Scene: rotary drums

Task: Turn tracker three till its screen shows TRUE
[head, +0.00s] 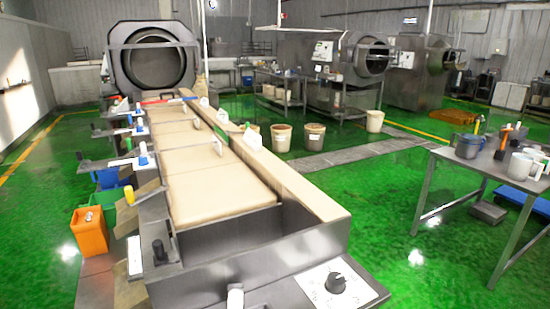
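I cannot make out which thing is tracker three, and no screen with the word TRUE is readable in the head view. A black rotary knob (335,283) sits on a pale marked dial plate (322,291) at the near end of the conveyor. Neither of my grippers shows in this view.
The long conveyor (215,190) runs from near centre towards a large drum (154,60). An orange bin (89,231) stands at its left. A metal table (465,160) with mugs and tools is at right. Two bins (314,137) (281,138) stand beyond. Green floor between is open.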

